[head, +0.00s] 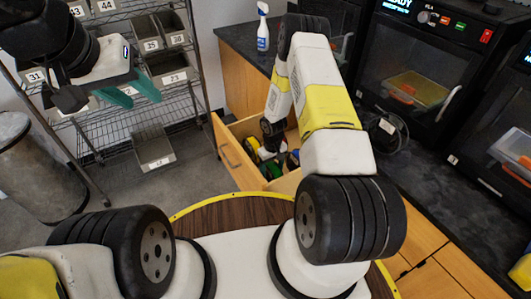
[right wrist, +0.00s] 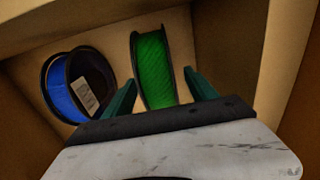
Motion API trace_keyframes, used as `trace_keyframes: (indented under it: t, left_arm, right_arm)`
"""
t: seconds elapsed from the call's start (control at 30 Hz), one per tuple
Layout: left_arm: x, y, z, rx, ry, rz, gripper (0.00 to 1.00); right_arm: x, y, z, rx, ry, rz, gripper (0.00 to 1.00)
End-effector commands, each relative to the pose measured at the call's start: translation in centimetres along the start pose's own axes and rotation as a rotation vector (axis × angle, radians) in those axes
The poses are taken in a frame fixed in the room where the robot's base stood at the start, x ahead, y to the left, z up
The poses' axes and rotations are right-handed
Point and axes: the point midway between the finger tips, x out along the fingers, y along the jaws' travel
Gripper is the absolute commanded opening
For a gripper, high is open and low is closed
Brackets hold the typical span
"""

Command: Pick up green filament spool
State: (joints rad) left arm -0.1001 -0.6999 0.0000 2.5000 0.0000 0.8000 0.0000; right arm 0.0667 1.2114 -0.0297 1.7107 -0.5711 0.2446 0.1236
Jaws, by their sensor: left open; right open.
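The green filament spool (right wrist: 153,58) stands on edge in the open drawer (head: 229,155). In the right wrist view it lies between the two fingers of my right gripper (right wrist: 160,80), which is open, with a finger on each side. I cannot tell whether the fingers touch it. In the head view my right arm reaches down into the drawer, and the gripper and arm hide most of the spool. My left gripper (head: 131,91) is open and empty at the upper left, in front of the wire shelf.
A blue spool (right wrist: 62,95) with a pale label lies left of the green one. Drawer walls stand close around. A spray bottle (head: 263,28) is on the dark counter above. A wire shelf (head: 90,130) with numbered bins and a grey barrel (head: 35,170) are at left; 3D printers (head: 418,65) at right.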

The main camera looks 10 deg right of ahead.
Motion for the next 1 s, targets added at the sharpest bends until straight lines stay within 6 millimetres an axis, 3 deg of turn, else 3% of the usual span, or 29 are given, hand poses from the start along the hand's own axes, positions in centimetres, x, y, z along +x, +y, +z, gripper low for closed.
trace_keyframes:
  t: [0.23,0.57,0.9,1.0]
  left_arm:
    - [0.0,0.0,0.0,0.0,0.0,0.0,0.42]
    - [0.0,0.0,0.0,0.0,0.0,0.0,0.42]
    - [0.0,0.0,0.0,0.0,0.0,0.0,0.42]
    - [0.0,0.0,0.0,0.0,0.0,0.0,0.42]
  right_arm:
    - [3.7,0.1,0.5,0.0,-0.001,-0.001,0.66]
    - [4.4,0.1,0.4,0.001,0.0,0.0,0.66]
    - [4.4,0.1,0.4,0.001,0.0,0.0,0.02]
    - [4.4,0.1,0.4,0.001,0.0,0.0,0.0]
